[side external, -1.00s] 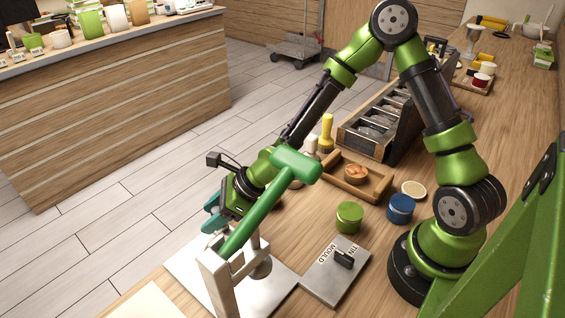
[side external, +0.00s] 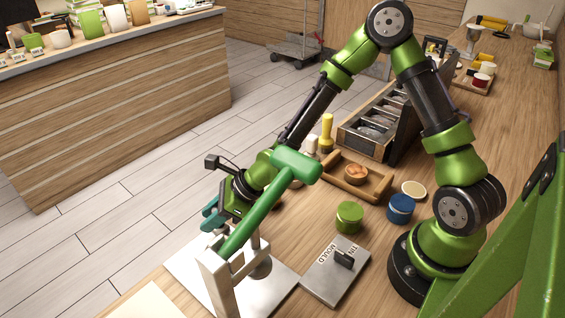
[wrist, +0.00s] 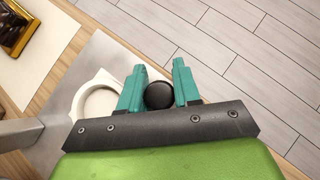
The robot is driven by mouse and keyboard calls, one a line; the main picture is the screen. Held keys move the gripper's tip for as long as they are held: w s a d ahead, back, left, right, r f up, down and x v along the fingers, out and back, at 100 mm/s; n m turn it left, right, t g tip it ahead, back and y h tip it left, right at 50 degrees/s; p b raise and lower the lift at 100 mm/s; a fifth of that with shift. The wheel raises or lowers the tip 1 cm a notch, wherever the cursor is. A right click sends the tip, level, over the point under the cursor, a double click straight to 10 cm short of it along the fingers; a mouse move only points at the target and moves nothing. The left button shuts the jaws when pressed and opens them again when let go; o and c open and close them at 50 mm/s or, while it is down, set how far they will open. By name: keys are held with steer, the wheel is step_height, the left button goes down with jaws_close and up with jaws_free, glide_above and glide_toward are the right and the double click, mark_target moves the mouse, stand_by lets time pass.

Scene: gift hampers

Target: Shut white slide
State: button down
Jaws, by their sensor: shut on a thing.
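The white slide (wrist: 78,104) shows in the wrist view as a pale ring around a round opening, over a grey metal plate (wrist: 118,58). My gripper (wrist: 159,72) has its teal fingers closed around a round black knob (wrist: 159,96). How the knob joins the slide is hidden by my gripper. In the side view my gripper (side external: 211,218) is low behind the press with the green lever (side external: 258,210), at the far left edge of its base plate (side external: 185,267). The slide cannot be made out there.
The press's metal frame (side external: 217,285) stands close to my gripper. A tin mould plate (side external: 335,272), a green tub (side external: 349,217) and a blue tub (side external: 400,209) lie to the right. A wooden tray (side external: 375,190) is behind them. Open floor (wrist: 250,60) lies beyond the table edge.

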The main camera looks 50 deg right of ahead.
steer(key=s, duration=1)
steer(key=shift+s, duration=0.35)
steer(key=c, duration=0.9)
jaws_free()
steer(key=shift+o, duration=0.2)
steer(key=shift+w, duration=0.1)
